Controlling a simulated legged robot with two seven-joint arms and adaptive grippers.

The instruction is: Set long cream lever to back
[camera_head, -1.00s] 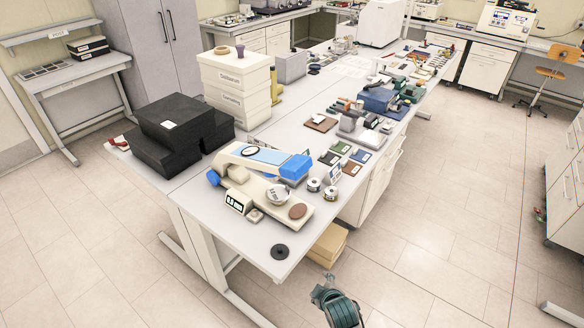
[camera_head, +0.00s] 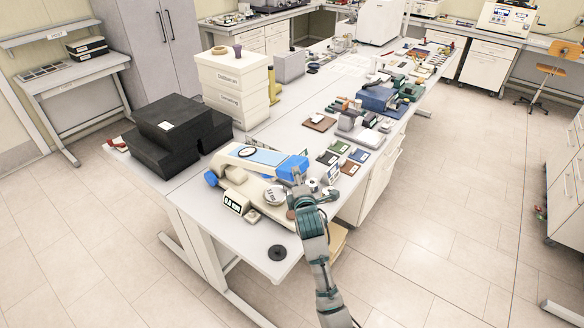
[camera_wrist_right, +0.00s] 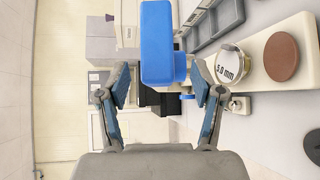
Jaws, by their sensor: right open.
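The cream testing device sits on the near end of the long white table, with its base (camera_head: 268,208) flat on the top. Its long cream lever (camera_head: 232,162) lies along the device, with a light-blue upper face and a blue end block (camera_head: 291,166) at the right. My right gripper (camera_head: 299,184) is at that blue end, coming from the front. In the right wrist view the open jaws (camera_wrist_right: 162,88) stand on either side of the blue block (camera_wrist_right: 164,45), which lies just ahead between the tips. Contact is not clear. My left gripper is not in view.
A round dial marked 5.0 mm (camera_wrist_right: 228,66) and a brown disc (camera_wrist_right: 281,56) sit beside the right finger. A black disc (camera_head: 277,252) lies near the table's front corner. Black boxes (camera_head: 170,130) stand behind left; colour samples (camera_head: 340,146) lie to the right.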

